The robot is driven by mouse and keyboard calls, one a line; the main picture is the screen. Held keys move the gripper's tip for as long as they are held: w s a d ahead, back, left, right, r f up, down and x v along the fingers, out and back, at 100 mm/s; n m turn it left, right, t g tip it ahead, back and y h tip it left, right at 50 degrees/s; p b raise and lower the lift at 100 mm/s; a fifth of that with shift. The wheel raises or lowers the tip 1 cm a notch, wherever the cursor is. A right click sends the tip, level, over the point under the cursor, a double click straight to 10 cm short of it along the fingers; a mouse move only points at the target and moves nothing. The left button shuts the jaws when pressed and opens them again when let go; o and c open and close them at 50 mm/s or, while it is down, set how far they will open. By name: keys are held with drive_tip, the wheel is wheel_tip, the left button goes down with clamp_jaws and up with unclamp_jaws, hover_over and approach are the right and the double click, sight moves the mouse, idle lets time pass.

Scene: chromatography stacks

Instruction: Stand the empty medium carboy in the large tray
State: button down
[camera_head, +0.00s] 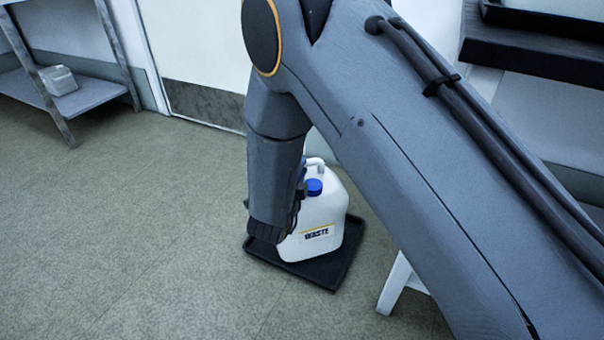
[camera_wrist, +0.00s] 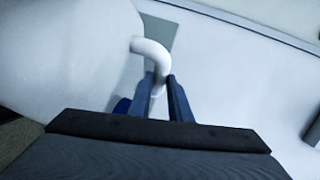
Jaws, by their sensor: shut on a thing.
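A white carboy (camera_head: 325,215) with a blue cap and a "WASTE" label is upright over the black tray (camera_head: 322,281) on the floor. Its base lies within the tray's outline; I cannot tell whether it touches the tray bottom. My gripper is mostly hidden behind my arm in the head view. In the wrist view my gripper (camera_wrist: 160,84) is shut on the carboy's curved white handle (camera_wrist: 152,50), with a bit of the blue cap (camera_wrist: 122,106) beside the left finger. The far left part of the tray is hidden by my arm.
A grey shelf unit (camera_head: 95,92) at the upper left holds a small white container (camera_head: 58,80). A white door (camera_head: 195,50) stands behind. A white leg (camera_head: 396,285) is close to the tray's right. The floor (camera_head: 130,230) to the left is clear.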

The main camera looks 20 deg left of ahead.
idle(0.3)
drive_tip(key=c, duration=1.6)
unclamp_jaws()
drive_tip(key=shift+f, duration=0.1)
drive_tip(key=shift+c, duration=0.2)
